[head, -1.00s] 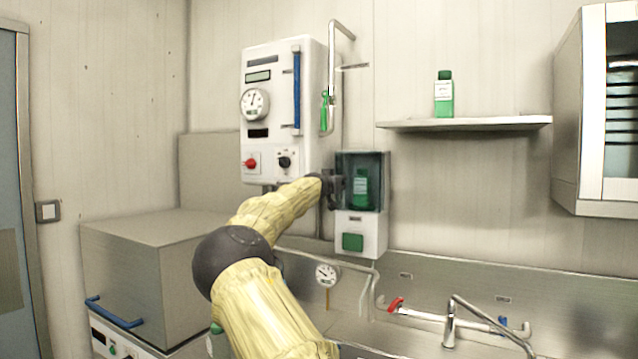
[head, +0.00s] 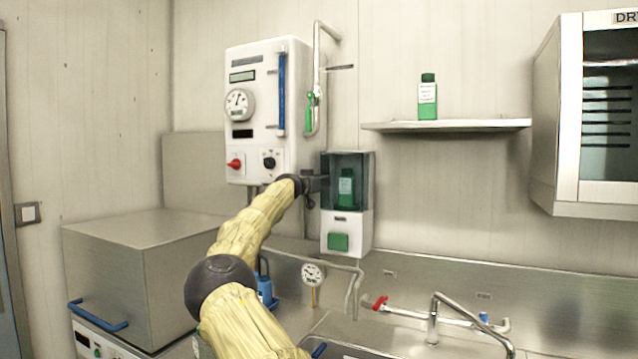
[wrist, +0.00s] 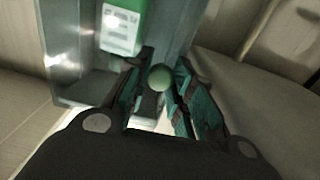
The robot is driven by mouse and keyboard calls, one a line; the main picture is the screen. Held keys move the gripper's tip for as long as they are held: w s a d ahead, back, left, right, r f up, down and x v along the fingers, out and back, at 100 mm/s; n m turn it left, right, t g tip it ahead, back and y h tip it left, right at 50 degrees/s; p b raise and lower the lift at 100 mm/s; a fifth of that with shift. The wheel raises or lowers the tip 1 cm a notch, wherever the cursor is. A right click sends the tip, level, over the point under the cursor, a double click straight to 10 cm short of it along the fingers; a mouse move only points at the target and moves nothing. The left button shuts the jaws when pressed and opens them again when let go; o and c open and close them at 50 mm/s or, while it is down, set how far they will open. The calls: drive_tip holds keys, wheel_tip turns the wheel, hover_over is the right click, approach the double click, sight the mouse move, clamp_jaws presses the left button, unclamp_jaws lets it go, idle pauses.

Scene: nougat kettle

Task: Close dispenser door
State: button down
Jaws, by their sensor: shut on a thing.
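The dispenser (head: 345,232) is a white wall box with a green square on its lower front. Its smoky see-through door (head: 362,165) covers the upper part, and a green bottle (head: 346,190) with a white label shows through it. The bottle (wrist: 122,30) also shows in the wrist view. I cannot tell whether the door is fully flush. My gripper (head: 318,184) is at the left edge of the door. In the wrist view my gripper (wrist: 165,66) has its fingers around a small round pale-green knob (wrist: 159,78), shut on it.
A white control panel (head: 262,110) with a blue handle and a bent pipe (head: 317,75) is just left of the dispenser. A shelf (head: 450,126) with another green bottle (head: 427,97) is to the right. A sink tap (head: 434,320) and red-handled valve (head: 380,302) stand below.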

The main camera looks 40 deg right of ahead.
drive_tip(key=shift+r, duration=0.4)
drive_tip(key=c, duration=1.4)
unclamp_jaws()
drive_tip(key=shift+o, duration=0.8)
drive_tip(key=shift+w+f, duration=0.15)
drive_tip(key=shift+f, duration=0.15)
drive_tip(key=v, duration=1.2)
drive_tip(key=shift+d, duration=0.1)
